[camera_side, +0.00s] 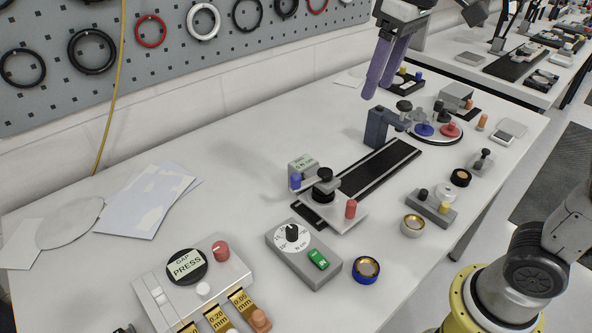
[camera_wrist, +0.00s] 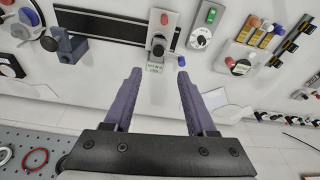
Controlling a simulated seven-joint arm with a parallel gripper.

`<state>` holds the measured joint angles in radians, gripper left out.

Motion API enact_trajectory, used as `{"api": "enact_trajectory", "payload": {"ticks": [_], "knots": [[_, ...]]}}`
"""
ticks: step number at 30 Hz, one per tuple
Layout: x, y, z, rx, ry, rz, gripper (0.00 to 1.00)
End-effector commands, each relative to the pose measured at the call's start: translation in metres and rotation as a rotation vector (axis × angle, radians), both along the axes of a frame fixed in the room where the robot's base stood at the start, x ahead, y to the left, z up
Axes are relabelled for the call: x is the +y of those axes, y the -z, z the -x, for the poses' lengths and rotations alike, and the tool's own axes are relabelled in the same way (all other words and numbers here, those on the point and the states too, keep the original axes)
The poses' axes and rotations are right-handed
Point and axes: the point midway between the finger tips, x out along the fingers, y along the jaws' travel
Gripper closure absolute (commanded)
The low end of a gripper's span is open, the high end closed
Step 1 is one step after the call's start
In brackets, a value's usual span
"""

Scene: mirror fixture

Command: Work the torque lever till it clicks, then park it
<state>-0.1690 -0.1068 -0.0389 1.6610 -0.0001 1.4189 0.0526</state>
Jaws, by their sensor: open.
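My gripper (camera_side: 377,91) hangs open and empty above the back of the bench, past the black rail. Its purple fingers are spread apart in the wrist view (camera_wrist: 159,75). The fixture on the rail's near end has a black knob (camera_side: 323,188), a red peg (camera_side: 351,208), a blue peg (camera_side: 295,181) and a small readout (camera_side: 302,165). In the wrist view its black knob (camera_wrist: 158,47) and readout (camera_wrist: 155,68) lie beyond the fingertips, untouched. A grey dial box (camera_side: 291,235) marked N cm has a green switch (camera_side: 318,259). I cannot tell for certain which part is the torque lever.
A dark upright block (camera_side: 377,127) stands beside the black rail (camera_side: 380,169). A gap press box (camera_side: 221,268) is at the near left. A round tray (camera_side: 435,137) with coloured knobs is at the far right. Open bench lies left of the rail, around the paper sheets (camera_side: 150,198).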

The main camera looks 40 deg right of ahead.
Motion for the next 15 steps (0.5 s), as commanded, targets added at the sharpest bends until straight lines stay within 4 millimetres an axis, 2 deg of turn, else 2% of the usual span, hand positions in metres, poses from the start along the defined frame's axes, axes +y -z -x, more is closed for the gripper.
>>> {"api": "enact_trajectory", "payload": {"ticks": [1, 3, 7, 11, 15], "knots": [[0.011, 0.003, -0.019, 0.030, -0.022, 0.005, 0.43], [0.026, 0.007, -0.041, 0.064, -0.047, 0.012, 0.43], [0.052, 0.024, -0.074, 0.117, -0.091, 0.025, 0.43], [0.073, 0.046, -0.095, 0.157, -0.126, 0.037, 0.43], [0.084, 0.065, -0.099, 0.198, -0.146, 0.049, 0.43]]}}
